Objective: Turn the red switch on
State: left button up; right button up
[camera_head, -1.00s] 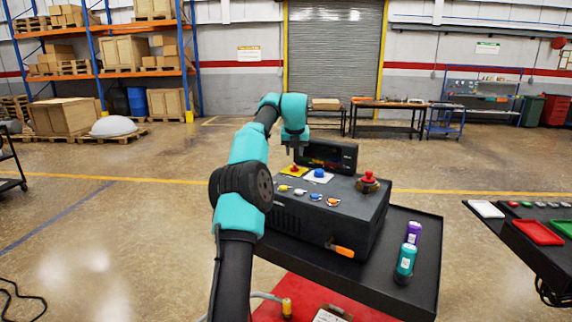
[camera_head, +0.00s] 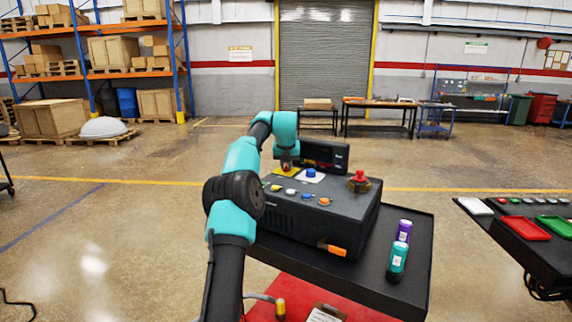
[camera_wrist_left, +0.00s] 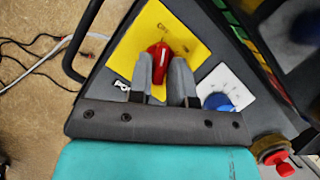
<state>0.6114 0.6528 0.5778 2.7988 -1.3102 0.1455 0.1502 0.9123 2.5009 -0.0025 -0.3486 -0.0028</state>
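The red switch (camera_wrist_left: 160,62) is a knob on a yellow plate (camera_wrist_left: 178,22), at the back left corner of the dark control box (camera_head: 320,215). In the wrist view my left gripper (camera_wrist_left: 161,72) has one finger on each side of the knob, very close to it. I cannot tell whether the fingers press on it. In the head view my left gripper (camera_head: 287,165) points down over the yellow plate (camera_head: 280,171) and mostly hides the switch. My right gripper is not in view.
A blue knob (camera_head: 311,173) on a white plate sits right of the switch. A red emergency button (camera_head: 360,177) and several small coloured knobs are on the box top. A dark screen (camera_head: 325,156) stands behind.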

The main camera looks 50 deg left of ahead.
pick_arm(q)
grip_shut()
jog(key=shift+m+h, duration=0.3)
jog(key=shift+m, duration=0.5)
jog(key=shift+o, duration=1.9)
grip_release()
